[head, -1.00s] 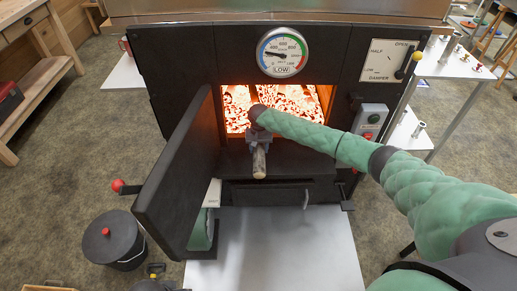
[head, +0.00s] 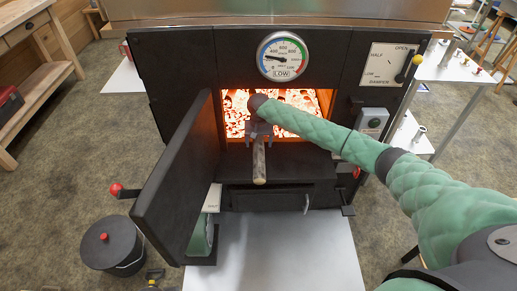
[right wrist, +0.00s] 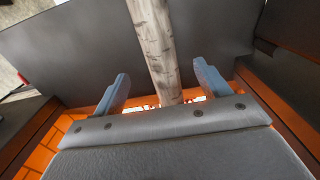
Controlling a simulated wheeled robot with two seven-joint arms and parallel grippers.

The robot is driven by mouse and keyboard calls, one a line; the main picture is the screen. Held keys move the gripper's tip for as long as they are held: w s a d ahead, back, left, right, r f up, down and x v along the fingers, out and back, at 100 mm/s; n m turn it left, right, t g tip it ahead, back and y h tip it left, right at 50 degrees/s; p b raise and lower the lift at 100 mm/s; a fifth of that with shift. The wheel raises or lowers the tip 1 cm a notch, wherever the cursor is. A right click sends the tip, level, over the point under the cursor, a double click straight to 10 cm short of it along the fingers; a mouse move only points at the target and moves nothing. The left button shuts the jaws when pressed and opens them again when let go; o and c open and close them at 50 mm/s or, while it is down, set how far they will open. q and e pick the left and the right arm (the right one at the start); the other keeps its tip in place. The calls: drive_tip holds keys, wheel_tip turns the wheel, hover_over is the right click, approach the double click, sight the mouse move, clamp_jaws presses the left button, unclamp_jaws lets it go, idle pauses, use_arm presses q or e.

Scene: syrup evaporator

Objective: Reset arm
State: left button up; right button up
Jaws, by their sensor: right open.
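A light wooden log (head: 259,166) lies over the sill of the open firebox, its near end pointing out toward me. My right gripper (head: 258,134) is at the firebox mouth, just above the log's inner part. In the right wrist view the log (right wrist: 155,45) passes between the two spread fingers of my right gripper (right wrist: 163,88), with gaps on both sides. The gripper is open. The log's far end is hidden by the gripper. My left gripper is not seen; a green part of an arm shows beneath the door.
Glowing embers (head: 300,100) fill the firebox. A temperature gauge (head: 284,56) is above, a damper lever (head: 408,70) right. A lidded black pail (head: 110,243) stands on the floor at left.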

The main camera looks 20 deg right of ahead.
drive_tip(key=shift+r, duration=0.55)
